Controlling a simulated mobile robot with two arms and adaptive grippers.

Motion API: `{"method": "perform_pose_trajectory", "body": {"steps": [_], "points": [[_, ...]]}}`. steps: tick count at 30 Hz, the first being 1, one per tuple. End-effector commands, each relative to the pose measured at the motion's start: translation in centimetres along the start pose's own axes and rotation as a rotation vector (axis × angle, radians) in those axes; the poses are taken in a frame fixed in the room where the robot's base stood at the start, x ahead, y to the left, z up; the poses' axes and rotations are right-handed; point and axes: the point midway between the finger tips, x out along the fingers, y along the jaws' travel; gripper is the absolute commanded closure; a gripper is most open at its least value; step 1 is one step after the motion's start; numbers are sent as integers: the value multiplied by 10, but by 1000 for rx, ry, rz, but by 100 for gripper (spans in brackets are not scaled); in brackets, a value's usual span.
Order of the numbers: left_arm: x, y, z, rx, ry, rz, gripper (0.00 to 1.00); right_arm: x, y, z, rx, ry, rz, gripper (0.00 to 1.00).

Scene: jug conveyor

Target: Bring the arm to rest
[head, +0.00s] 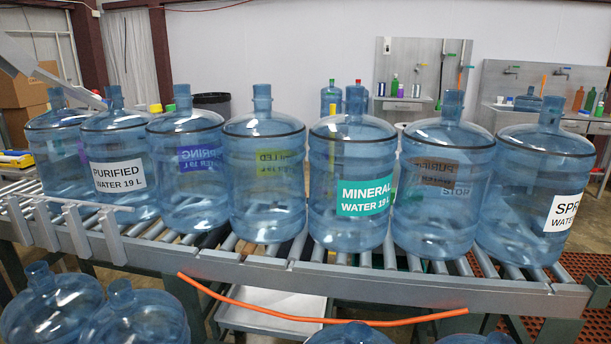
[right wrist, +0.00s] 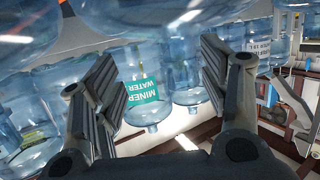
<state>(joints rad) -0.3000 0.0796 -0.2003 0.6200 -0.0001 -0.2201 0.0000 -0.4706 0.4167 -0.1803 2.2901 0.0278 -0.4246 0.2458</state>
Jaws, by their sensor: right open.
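My right gripper (right wrist: 157,50) shows in the right wrist view with its two ribbed fingers spread wide apart and nothing held between them. Beyond the gap is the jug with the green mineral water label (right wrist: 145,90), which looks upside down in that view. The same mineral water jug (head: 350,165) stands upright on the roller conveyor (head: 370,284) in the head view. Neither gripper shows in the head view, and my left gripper is in no view.
More jugs (head: 135,318) stand low in front. An orange hose (head: 300,318) hangs along the conveyor's front. Cardboard boxes (head: 25,95) are at back left.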

Motion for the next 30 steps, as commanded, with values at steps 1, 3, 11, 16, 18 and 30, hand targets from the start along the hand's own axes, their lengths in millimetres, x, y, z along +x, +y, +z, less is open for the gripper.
{"method": "perform_pose_trajectory", "body": {"steps": [1, 3, 11, 16, 18, 30], "points": [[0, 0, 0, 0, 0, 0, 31, -3, 1, 12, 6, -62, 23, 32], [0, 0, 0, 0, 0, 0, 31, -8, 3, 28, 9, -151, 51, 32], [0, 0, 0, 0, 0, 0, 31, -46, 1, 88, 30, -501, 122, 32], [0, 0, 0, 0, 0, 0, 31, -82, -6, 120, 50, -722, 136, 32], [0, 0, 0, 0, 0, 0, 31, -96, -10, 129, 57, -799, 135, 32], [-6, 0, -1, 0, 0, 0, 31, -116, -22, 193, 83, -1032, 113, 32]]}}
